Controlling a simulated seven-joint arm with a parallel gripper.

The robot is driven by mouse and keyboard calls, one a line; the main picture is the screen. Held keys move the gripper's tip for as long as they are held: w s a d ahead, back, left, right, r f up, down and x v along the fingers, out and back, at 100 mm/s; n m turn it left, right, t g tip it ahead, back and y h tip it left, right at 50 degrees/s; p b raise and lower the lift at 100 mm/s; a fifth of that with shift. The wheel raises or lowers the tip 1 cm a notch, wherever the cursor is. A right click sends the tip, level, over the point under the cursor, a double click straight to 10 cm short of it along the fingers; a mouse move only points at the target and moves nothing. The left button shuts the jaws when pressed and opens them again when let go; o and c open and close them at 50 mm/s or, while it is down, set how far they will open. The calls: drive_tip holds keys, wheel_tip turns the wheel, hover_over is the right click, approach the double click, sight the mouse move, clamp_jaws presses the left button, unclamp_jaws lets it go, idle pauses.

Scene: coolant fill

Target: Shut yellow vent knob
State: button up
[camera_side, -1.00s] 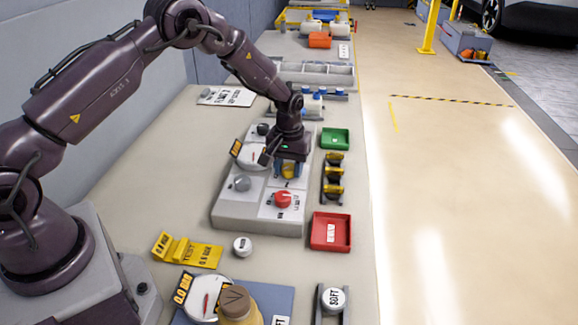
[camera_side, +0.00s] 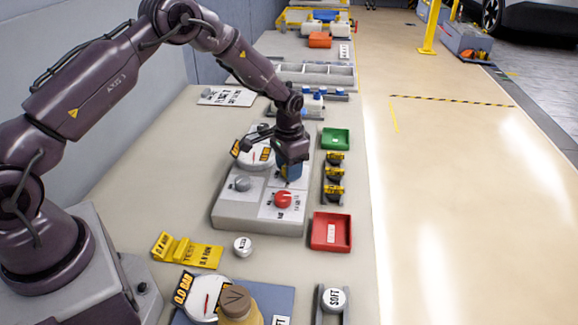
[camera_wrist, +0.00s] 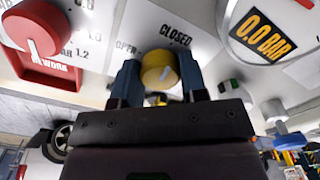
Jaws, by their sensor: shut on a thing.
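The yellow vent knob (camera_wrist: 160,70) sits between the two blue fingers of my gripper (camera_wrist: 158,78) in the wrist view. The fingers are shut on it, one at each side. A pale line marks the knob's face. The printed words OPEN (camera_wrist: 126,47) and CLOSED (camera_wrist: 175,35) stand on the panel beyond it, OPEN to the left and CLOSED up and to the right. In the side view my gripper (camera_side: 291,174) is down at the grey panel (camera_side: 250,224), and its fingers and wrist hide the knob.
A red knob (camera_side: 283,200) and a grey knob (camera_side: 242,184) stand on the same panel, close to my gripper. A gauge with a 0.0 BAR readout (camera_wrist: 264,33) is nearby. A green tray (camera_side: 335,138), a rack of yellow-black parts (camera_side: 334,176) and a red tray (camera_side: 330,232) lie to the right.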

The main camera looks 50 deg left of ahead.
sight(280, 182)
idle(0.4)
drive_tip(key=o, duration=0.9)
wheel_tip(280, 182, up, 13)
drive_tip(key=shift+r, duration=0.1)
drive_tip(key=s+d+r+t, duration=0.2)
drive_tip(key=s+r, duration=0.3)
drive_tip(key=s, duration=0.4)
drive_tip(key=s+d+r+n+t, duration=0.1)
drive_tip(key=s+d+r, duration=0.1)
drive_tip(key=s+r, duration=0.4)
drive_tip(key=s+d+r+t, duration=0.2)
drive_tip(key=s+r, duration=0.4)
drive_tip(key=s, duration=0.8)
drive_tip(key=shift+d+n+t, duration=0.3)
drive_tip(key=shift+d, duration=0.25)
